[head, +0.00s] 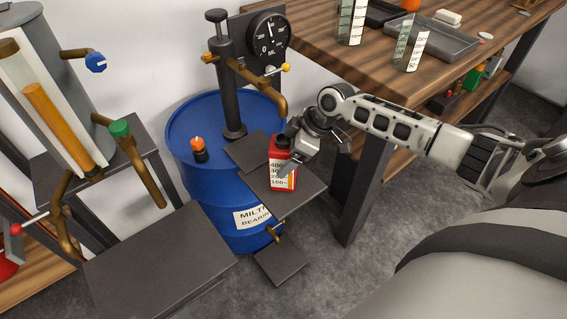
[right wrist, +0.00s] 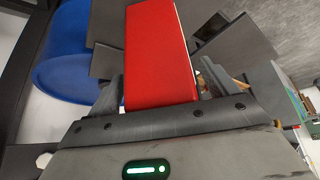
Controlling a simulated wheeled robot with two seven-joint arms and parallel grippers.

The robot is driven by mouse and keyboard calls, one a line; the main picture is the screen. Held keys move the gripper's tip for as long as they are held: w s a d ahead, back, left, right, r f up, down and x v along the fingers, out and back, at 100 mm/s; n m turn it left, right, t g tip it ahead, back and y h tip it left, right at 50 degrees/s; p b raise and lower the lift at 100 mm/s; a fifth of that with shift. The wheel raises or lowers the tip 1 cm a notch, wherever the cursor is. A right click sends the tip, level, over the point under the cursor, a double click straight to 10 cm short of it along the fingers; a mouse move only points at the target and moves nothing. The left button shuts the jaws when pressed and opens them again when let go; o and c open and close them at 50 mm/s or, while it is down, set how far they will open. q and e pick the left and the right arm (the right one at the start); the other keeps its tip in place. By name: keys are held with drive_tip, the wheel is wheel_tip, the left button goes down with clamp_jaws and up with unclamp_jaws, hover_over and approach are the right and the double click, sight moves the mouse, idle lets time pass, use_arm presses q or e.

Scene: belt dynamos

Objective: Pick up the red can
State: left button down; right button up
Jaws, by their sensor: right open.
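The red can (head: 281,172) stands upright on a small dark platform (head: 307,190) in front of the blue drum. It has a black cap and a white scale label with numbers. My right gripper (head: 297,147) is at the can's upper right side. In the right wrist view the can (right wrist: 158,50) rises between the two open fingers of my right gripper (right wrist: 162,85), with its red side facing the palm. I cannot tell whether either finger touches it. My left gripper is not in view.
The blue drum (head: 205,185) carries a brass tap, a gauge (head: 268,36) and a small orange-capped bottle (head: 199,149). A wooden table (head: 325,62) with trays and measuring beakers stands behind my right arm. A bare dark stand (head: 160,262) is at front left.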

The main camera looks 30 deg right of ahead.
drive_tip(key=shift+w+a+f, duration=0.1)
drive_tip(key=shift+a+f, duration=0.05)
drive_tip(key=shift+f, duration=0.15)
drive_tip(key=c, duration=1.3)
drive_tip(key=shift+r, duration=0.1)
drive_tip(key=shift+c, duration=1.3)
drive_tip(key=shift+r, duration=0.15)
